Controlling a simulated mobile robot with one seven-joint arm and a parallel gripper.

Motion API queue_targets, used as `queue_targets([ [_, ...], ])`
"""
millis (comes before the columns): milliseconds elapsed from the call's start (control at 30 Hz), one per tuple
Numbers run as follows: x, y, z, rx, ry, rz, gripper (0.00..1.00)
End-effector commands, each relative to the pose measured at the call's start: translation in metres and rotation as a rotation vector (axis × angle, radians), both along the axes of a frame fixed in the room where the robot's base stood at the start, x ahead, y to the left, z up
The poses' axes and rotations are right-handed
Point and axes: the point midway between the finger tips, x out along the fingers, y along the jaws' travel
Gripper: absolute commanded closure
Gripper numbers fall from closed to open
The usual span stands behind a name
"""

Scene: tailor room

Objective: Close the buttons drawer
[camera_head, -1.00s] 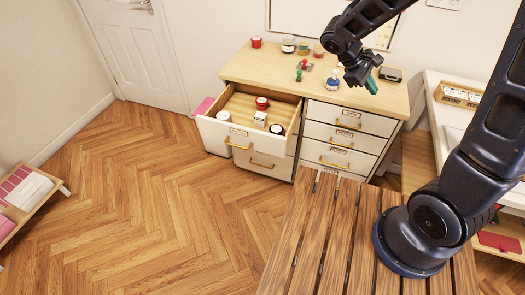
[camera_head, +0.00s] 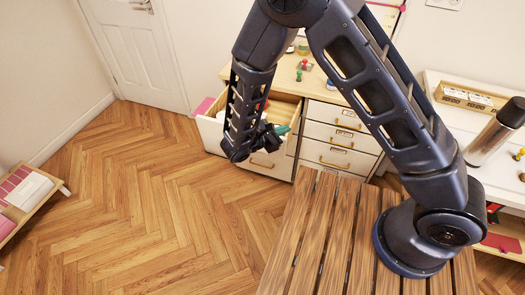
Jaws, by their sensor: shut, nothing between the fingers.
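The open drawer (camera_head: 208,131), with a white front, juts out from the top left of the wooden-topped chest (camera_head: 316,96). My arm hides much of its front and inside, and a little red shows behind the arm. I cannot read any label on it.
Other drawers (camera_head: 333,134) of the chest are closed. A slatted wooden surface (camera_head: 306,235) lies in front. A low shelf (camera_head: 28,195) is at left. The floor (camera_head: 130,200) is clear.

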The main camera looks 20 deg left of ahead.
Motion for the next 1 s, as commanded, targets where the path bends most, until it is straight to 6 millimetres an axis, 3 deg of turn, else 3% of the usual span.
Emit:
queue_targets([
  [300,-0.082,0.055,-0.083,-0.185,-0.080,0.339,1.00],
  [500,-0.126,0.073,-0.123,-0.262,-0.127,0.505,1.00],
  [600,-0.138,0.076,-0.134,-0.283,-0.142,0.552,1.00],
  [767,-0.143,0.078,-0.141,-0.295,-0.151,0.579,1.00],
  [1000,-0.116,0.078,-0.141,-0.295,-0.149,0.577,1.00],
])
